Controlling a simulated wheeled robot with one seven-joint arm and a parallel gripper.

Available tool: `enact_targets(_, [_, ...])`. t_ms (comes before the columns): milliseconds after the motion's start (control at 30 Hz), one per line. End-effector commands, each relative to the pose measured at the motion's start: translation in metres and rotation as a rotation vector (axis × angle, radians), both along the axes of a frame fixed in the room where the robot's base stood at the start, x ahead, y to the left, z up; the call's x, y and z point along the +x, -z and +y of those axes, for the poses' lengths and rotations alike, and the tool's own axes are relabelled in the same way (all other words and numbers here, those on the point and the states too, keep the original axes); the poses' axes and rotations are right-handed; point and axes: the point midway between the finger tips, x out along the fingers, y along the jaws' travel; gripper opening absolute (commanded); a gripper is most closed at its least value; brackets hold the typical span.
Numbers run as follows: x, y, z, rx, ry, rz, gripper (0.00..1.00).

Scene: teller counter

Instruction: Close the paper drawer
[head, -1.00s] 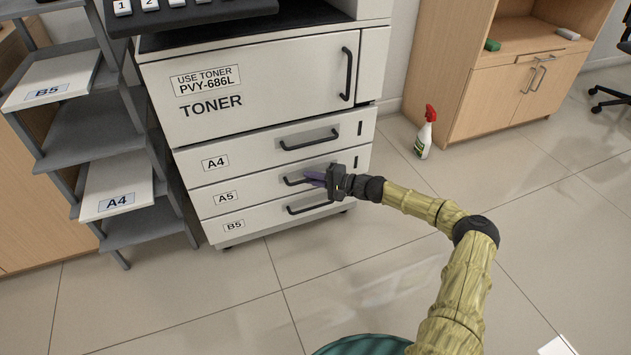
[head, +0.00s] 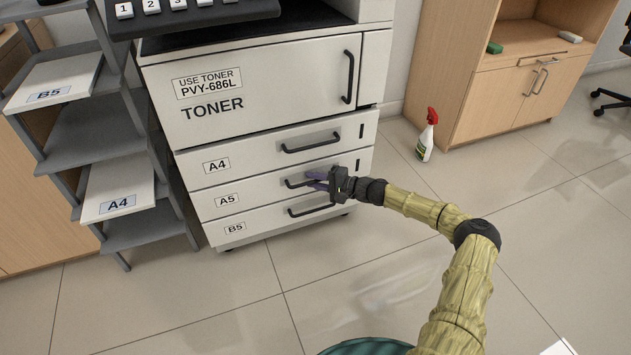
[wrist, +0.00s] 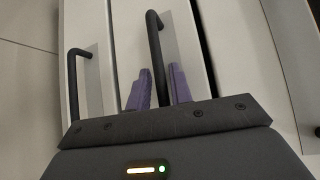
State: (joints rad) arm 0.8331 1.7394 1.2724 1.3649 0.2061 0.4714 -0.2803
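The printer's paper drawers stack below the toner door: A4 (head: 250,158), A5 (head: 262,190) and B5 (head: 264,220). All three fronts look flush or nearly flush in the head view; a small gap at any of them is hard to judge. My gripper (head: 314,181) is at the A5 drawer's handle (head: 294,184). Its purple fingers are apart. In the wrist view the gripper (wrist: 159,90) has one finger on each side of the black handle (wrist: 155,45), with visible space between them. The B5 handle (wrist: 78,75) shows to the left there.
The toner door (head: 265,90) above is shut. A grey shelf rack (head: 120,130) with labelled paper stacks stands left of the printer. A spray bottle (head: 426,138) stands on the floor to the right, near a wooden cabinet (head: 490,105).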

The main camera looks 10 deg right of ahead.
Motion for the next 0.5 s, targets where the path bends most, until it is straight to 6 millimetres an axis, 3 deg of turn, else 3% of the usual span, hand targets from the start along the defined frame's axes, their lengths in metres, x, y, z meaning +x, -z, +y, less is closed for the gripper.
enact_targets(167, [-0.003,-0.010,-0.002,0.007,-0.005,-0.007,0.32])
enact_targets(500, [-0.033,-0.017,-0.057,0.003,0.003,-0.001,0.32])
